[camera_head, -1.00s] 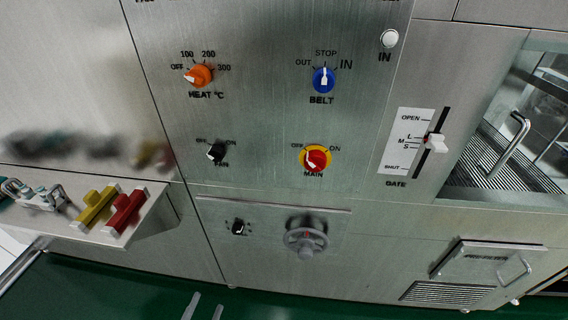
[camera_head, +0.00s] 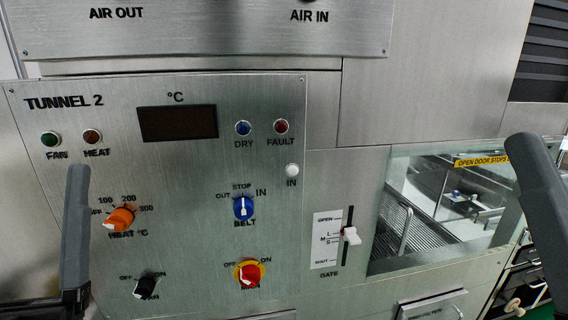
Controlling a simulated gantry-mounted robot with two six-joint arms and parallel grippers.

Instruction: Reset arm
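In the head view a dark grey part of my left arm (camera_head: 75,245) stands upright at the left edge. A dark grey part of my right arm (camera_head: 545,205) rises at the right edge. The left arm part partly covers the area left of the orange HEAT knob (camera_head: 120,218).
The blue BELT knob (camera_head: 243,207) points up at STOP. Below are the red-and-yellow MAIN knob (camera_head: 249,274) and black FAN knob (camera_head: 145,287). A glass window (camera_head: 440,205) is at right.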

